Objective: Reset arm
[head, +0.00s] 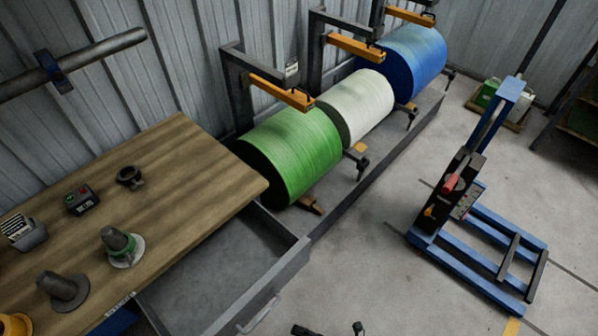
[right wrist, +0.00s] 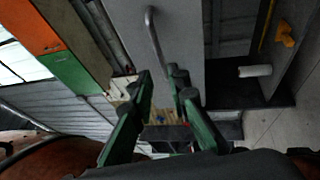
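My right gripper (head: 329,329) shows only as two dark fingertips at the bottom edge of the head view. They are apart, with bare floor between them. In the right wrist view its two green fingers (right wrist: 162,82) are spread, with nothing held between them. The gripper is to the right of the pulled-out drawer (head: 290,262) and its metal handle (head: 258,314), apart from both in the head view. The handle (right wrist: 153,36) also shows beyond the fingertips in the wrist view. The rest of my right arm is out of the head view. My left gripper is not in view.
The wooden workbench (head: 185,165) holds cone-shaped spools, a small button box and other small items. Green (head: 290,155), white (head: 357,107) and blue (head: 412,62) rolls stand on racks behind. A blue lifting cart (head: 470,240) stands right. Floor between drawer and cart is clear.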

